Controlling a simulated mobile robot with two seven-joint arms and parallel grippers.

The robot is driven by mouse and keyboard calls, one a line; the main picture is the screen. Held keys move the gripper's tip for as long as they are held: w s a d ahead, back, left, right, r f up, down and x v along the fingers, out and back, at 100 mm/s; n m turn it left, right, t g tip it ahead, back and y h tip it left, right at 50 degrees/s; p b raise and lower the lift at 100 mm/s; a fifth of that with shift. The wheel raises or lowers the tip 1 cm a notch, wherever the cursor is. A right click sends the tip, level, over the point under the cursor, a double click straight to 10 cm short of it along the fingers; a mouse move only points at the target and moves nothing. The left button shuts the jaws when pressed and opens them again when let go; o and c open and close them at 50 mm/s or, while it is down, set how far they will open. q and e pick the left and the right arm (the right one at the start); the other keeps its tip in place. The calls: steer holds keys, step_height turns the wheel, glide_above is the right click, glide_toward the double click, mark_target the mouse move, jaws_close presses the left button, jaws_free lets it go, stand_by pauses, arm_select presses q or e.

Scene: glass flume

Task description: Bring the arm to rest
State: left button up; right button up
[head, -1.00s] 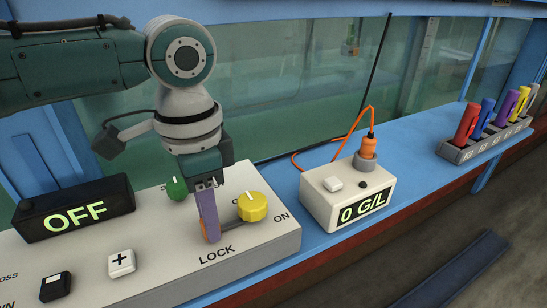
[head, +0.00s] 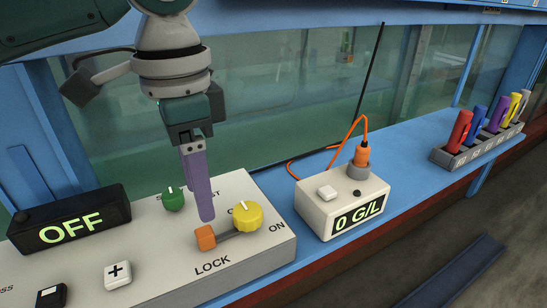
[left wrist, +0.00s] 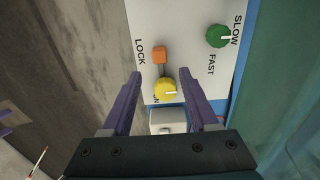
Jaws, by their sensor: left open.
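My left gripper (head: 206,218) hangs above the control panel (head: 150,250) with its purple fingers pointing down. In the left wrist view the two fingers (left wrist: 159,72) stand apart with nothing between them. The orange block (head: 206,237) of the LOCK lever sits on the panel just below the fingertips, apart from them as far as I can tell. It also shows in the wrist view (left wrist: 159,55). The yellow knob (head: 247,216) is right of the fingers, and the green knob (head: 174,199) is behind them to the left. My right gripper is not in view.
A display reading OFF (head: 70,218) stands on the panel's left. A white box reading 0 G/L (head: 343,204) with an orange cable (head: 330,150) stands to the right. A rack (head: 478,152) of coloured pens is farther right. Glass panes (head: 280,100) stand behind. Blue ledge between box and rack is clear.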

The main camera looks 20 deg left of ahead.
arm_select(q)
step_height(320, 180, up, 3)
steer(key=shift+f, duration=0.1)
stand_by(0.4)
